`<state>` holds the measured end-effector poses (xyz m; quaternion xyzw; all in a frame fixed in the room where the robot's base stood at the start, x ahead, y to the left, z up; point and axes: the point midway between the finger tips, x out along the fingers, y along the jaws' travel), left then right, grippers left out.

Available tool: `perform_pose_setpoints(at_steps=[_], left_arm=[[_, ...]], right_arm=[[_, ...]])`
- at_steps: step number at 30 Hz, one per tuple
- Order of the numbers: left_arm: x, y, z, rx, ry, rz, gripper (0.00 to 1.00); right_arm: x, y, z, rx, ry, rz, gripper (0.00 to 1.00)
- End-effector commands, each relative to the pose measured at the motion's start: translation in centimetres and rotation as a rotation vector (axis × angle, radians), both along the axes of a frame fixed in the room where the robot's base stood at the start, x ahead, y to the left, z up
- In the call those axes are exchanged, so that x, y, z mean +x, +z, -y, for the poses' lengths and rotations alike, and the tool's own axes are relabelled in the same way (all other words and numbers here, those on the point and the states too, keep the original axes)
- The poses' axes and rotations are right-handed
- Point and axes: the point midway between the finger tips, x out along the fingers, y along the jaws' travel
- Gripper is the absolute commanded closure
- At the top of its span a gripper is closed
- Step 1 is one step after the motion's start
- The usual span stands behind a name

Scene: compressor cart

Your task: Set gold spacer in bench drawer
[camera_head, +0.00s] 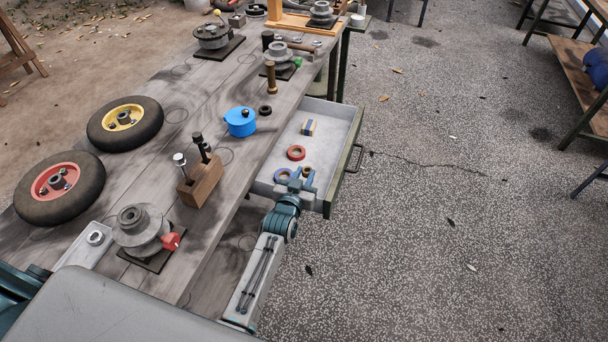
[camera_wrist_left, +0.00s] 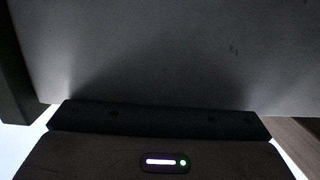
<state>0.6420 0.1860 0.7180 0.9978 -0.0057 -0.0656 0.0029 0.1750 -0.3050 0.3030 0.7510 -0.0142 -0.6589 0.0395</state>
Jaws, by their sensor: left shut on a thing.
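The bench drawer (camera_head: 338,118) is pulled out from the bench's right side, and its pale inside is open to view. My left gripper (camera_head: 304,176) is inside the drawer at its near end, low by the floor. It is shut on the gold spacer (camera_head: 307,170), a small gold-brown ring that shows only in part at the fingertips. I cannot tell whether the spacer touches the drawer floor. The left wrist view shows a plain grey surface close up, and neither fingertips nor spacer. My right gripper is not in view.
In the drawer lie a blue-purple ring (camera_head: 283,175) beside my gripper, a red ring (camera_head: 296,153) and a blue-and-yellow block (camera_head: 308,127). The bench (camera_head: 225,185) holds wheels, pulleys, a blue pot (camera_head: 240,122) and a wooden bolt block (camera_head: 201,182). The drawer's far end has free floor.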

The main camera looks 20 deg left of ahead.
Motion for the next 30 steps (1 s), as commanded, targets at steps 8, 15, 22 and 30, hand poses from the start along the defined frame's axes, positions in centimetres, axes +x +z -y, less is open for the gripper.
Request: perform_pose_setpoints(at_steps=[8, 15, 22, 30], left_arm=[[0.0, 0.0, 0.0, 0.001, 0.000, 0.000, 0.52], [0.0, 0.0, 0.0, 0.000, 0.000, 0.001, 0.52], [0.0, 1.6, 0.0, 0.000, 0.000, 0.003, 0.52], [-6.2, 1.8, -0.1, -0.001, 0.001, -0.002, 0.52]], right_arm=[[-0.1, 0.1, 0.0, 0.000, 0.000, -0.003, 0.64], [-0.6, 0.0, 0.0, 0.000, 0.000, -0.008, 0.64], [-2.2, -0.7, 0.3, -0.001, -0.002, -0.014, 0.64], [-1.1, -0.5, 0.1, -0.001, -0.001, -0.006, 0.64]])
